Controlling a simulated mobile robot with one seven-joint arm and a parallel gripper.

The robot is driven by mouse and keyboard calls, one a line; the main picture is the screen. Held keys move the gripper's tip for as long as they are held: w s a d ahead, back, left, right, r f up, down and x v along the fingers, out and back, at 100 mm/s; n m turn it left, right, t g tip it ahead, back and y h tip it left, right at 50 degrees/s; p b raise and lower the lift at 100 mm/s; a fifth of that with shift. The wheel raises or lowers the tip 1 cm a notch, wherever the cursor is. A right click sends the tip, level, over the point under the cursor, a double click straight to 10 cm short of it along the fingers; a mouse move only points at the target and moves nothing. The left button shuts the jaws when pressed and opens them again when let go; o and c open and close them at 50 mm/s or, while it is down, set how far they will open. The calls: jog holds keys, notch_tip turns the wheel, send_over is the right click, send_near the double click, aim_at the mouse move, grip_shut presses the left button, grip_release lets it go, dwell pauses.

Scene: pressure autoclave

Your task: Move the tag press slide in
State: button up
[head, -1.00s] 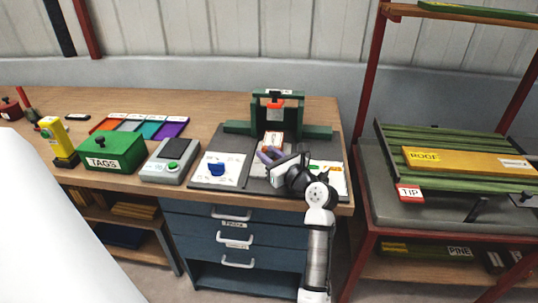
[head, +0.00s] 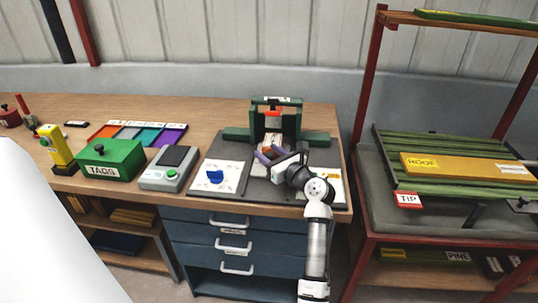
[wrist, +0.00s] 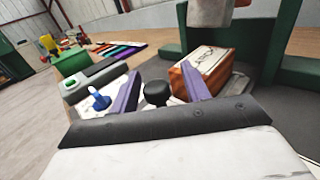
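The tag press (head: 300,122) is a green frame at the back right of the bench, with an orange part under its top bar. A brown block with a white top (wrist: 205,68) sits in front of the press opening, apparently on the slide. A round black knob (wrist: 157,93) stands in front of the block. My gripper (wrist: 160,86) has its two purple fingers on either side of the knob, with visible gaps. It also shows in the head view (head: 268,155) in front of the press. The slide itself is mostly hidden by my gripper.
A panel with a blue knob (head: 215,177) lies left of my gripper. A grey device with a green button (head: 170,170) and a green TAGS box (head: 110,160) stand further left. A rack with green and yellow boards (head: 450,165) stands at right.

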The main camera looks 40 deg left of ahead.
jog(key=shift+s+d, duration=0.1)
jog(key=b+v, duration=0.2)
jog(key=v, duration=1.1)
jog(key=shift+d+b, duration=0.35)
